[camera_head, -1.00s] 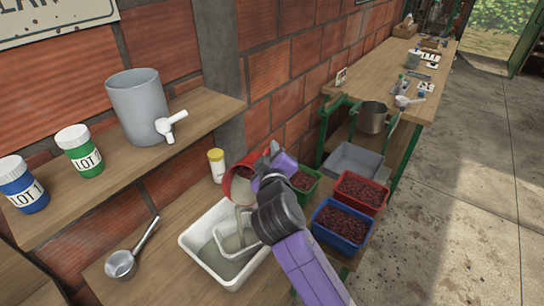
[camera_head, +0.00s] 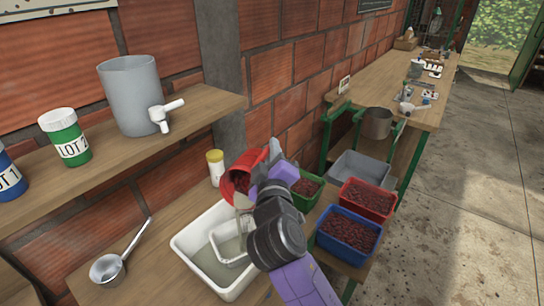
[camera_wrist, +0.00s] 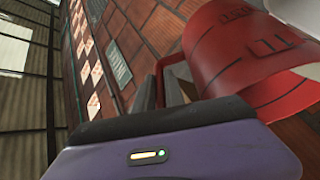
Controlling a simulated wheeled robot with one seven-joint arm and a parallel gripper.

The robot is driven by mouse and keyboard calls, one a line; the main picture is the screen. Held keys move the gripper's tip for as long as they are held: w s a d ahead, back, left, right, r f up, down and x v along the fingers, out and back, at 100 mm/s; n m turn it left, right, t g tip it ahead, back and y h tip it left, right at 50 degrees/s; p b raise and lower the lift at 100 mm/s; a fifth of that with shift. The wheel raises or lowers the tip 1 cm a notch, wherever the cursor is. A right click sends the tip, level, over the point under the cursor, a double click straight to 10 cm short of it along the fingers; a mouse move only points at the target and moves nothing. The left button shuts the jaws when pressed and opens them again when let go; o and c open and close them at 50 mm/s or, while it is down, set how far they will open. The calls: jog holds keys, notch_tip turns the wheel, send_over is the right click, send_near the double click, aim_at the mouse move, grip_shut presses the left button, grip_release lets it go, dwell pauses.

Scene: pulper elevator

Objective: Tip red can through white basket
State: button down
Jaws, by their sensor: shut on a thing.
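The red can (camera_head: 262,157) is held tilted, its mouth facing down and left, above the white tub. My gripper (camera_head: 268,172) is shut on the can from the right. In the wrist view the red can (camera_wrist: 235,60) fills the upper right beside the gripper fingers (camera_wrist: 172,85). The white basket (camera_head: 228,246) sits in the white tub (camera_head: 188,246), which holds murky liquid. My wrist hides the right side of basket and tub.
A ladle (camera_head: 112,266) lies left of the tub. Green (camera_head: 308,189), red (camera_head: 367,199) and blue (camera_head: 346,235) crates of cherries stand right. A grey pot with tap (camera_head: 134,95) is on the shelf.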

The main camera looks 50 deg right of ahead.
jog(key=shift+s+a+f+n+t+h+b, duration=0.25)
jog(key=shift+a+t+h+b, duration=0.35)
jog(key=shift+b, duration=1.6)
jog(key=shift+s+a+f+n+t+h+b, duration=0.1)
jog(key=shift+s+a+n+t+h+b, duration=0.5)
jog(key=shift+b, duration=1.55)
jog(key=shift+s+a+f+m+t+h+b, duration=0.1)
jog(key=shift+a+f+t+h+b, duration=0.15)
jog(key=shift+a+b, duration=1.3)
jog(key=shift+s+a+r+n+t+h+b, duration=0.15)
jog(key=shift+s+a+n+t+b, duration=0.35)
jog(key=shift+b, duration=1.6)
jog(key=shift+s+a+r+n+t+h+b, duration=0.15)
jog(key=shift+a+n+t+b, duration=0.6)
jog(key=shift+b, duration=1.4)
jog(key=shift+s+a+r+n+t+h+b, duration=0.1)
jog(key=shift+s+a+n+t+h+b, duration=0.55)
jog(key=shift+b, duration=1.45)
jog(key=shift+w+d+m+t+y, duration=0.1)
jog(key=shift+w+m+t+y, duration=0.25)
jog(key=shift+m, duration=0.1)
